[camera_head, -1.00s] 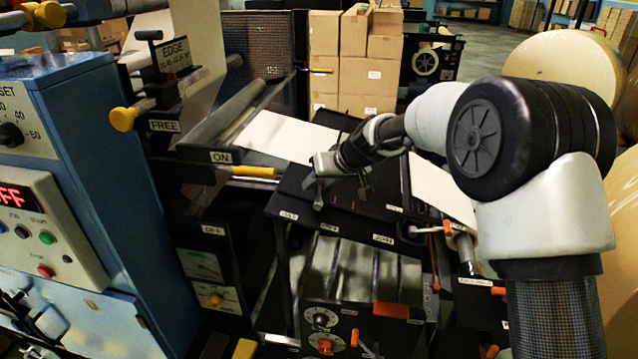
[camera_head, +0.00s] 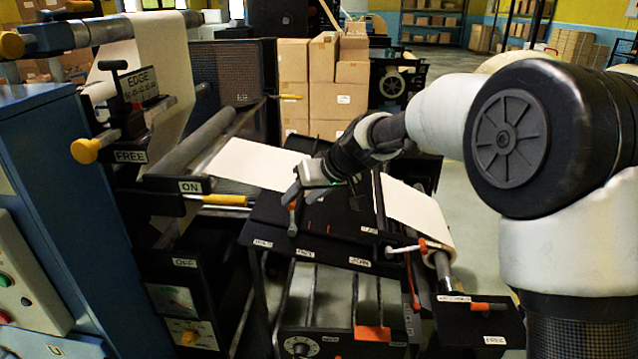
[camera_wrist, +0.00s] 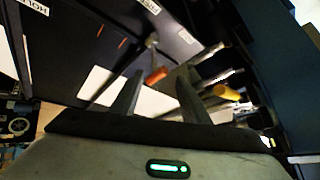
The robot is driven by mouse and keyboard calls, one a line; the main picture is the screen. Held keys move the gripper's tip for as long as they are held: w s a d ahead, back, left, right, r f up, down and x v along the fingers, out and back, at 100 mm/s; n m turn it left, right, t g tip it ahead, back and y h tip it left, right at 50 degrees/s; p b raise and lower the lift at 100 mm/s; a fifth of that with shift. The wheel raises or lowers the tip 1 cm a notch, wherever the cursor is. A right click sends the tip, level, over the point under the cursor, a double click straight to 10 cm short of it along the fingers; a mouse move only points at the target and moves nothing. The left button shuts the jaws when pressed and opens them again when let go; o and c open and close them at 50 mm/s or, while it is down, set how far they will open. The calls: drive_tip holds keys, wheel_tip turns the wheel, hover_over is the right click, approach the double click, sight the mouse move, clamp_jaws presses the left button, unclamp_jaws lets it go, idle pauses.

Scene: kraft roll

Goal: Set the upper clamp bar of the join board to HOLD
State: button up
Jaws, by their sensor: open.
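The join board (camera_head: 268,219) is a black, tilted board with white labels along its front edge. A small lever with an orange handle (camera_head: 292,204) stands at its left part; its handle (camera_wrist: 156,76) also shows in the wrist view. My gripper (camera_head: 322,190) is open and empty over the board's left part. In the wrist view its fingers (camera_wrist: 160,80) point toward the lever, and the orange handle appears between the fingertips. I cannot tell whether they touch. A HOLD label (camera_wrist: 33,5) and a FREE label (camera_wrist: 149,5) show upside down. The clamp bar itself is hard to make out.
White web sheets lie left (camera_head: 255,163) and right (camera_head: 415,210) of the board. A second lever (camera_head: 405,248) with orange parts sits at the board's right front. A yellow-handled bar (camera_head: 225,199) lies left. Stacked cartons (camera_head: 325,90) stand behind.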

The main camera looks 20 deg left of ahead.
drive_tip(key=v, duration=1)
drive_tip(key=shift+b, duration=0.35)
drive_tip(key=shift+a, duration=0.1)
drive_tip(key=s+d+r+m+t+h+p, duration=0.1)
drive_tip(key=s+d+r, duration=0.1)
drive_tip(key=s+d, duration=0.35)
drive_tip(key=s+d+r+m+h+p, duration=0.1)
drive_tip(key=s+d+r+m+h, duration=0.15)
drive_tip(key=d, duration=0.65)
drive_tip(key=s+d+r+m+t+h+p, duration=0.1)
drive_tip(key=s+d, duration=0.3)
drive_tip(key=d, duration=0.3)
drive_tip(key=s+d+f+m+h+p, duration=0.1)
drive_tip(key=s+d+f+m+h, duration=0.2)
drive_tip(key=s+d, duration=1)
drive_tip(key=shift+s+d+f+m, duration=0.25)
drive_tip(key=shift+s+m, duration=0.3)
drive_tip(key=shift+a, duration=0.1)
